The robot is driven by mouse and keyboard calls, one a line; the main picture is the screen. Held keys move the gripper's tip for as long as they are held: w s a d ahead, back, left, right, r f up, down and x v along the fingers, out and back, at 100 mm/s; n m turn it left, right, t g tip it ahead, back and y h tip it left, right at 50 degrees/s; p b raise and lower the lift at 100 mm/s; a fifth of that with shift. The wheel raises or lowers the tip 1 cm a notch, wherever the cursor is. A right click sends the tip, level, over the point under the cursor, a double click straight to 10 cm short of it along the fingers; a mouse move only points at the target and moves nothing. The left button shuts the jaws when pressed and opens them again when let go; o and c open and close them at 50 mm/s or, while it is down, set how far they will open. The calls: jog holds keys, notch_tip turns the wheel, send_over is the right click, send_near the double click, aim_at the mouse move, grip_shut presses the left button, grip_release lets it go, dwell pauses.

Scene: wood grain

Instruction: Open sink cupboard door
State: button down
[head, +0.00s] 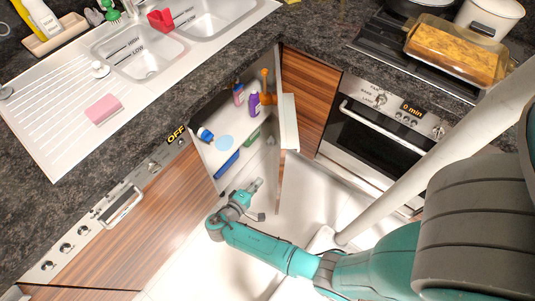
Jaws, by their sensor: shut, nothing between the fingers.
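The sink cupboard below the worktop stands open, with its white interior (212,155) in view. Its door (279,185) is swung out and seen nearly edge-on, with a pale fitting (289,122) jutting from its right side. My gripper (256,190) is shut and empty, low in front of the opening, left of the door. I cannot tell whether it touches the door's inner face.
Several items are inside the cupboard, including a purple bottle (254,104) and a blue bottle (205,134). An oven (375,140) stands to the right. A dishwasher (125,225) is to the left. White floor (318,205) lies open right of the door.

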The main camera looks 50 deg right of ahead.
jog(key=w+a+r+m+g+h, duration=0.3)
jog(key=w+r, duration=0.3)
jog(key=r, duration=0.2)
jog(key=s+d, duration=0.4)
jog(key=d, duration=0.8)
jog(key=shift+s+d, duration=0.2)
jog(key=shift+d, duration=0.1)
jog(key=s+d+n+t, duration=0.1)
jog(key=s+d+t, duration=0.1)
jog(key=s+d, duration=1.2)
jog(key=shift+d+n+t, duration=0.3)
jog(key=shift+d+n, duration=0.1)
jog(key=shift+d, duration=0.55)
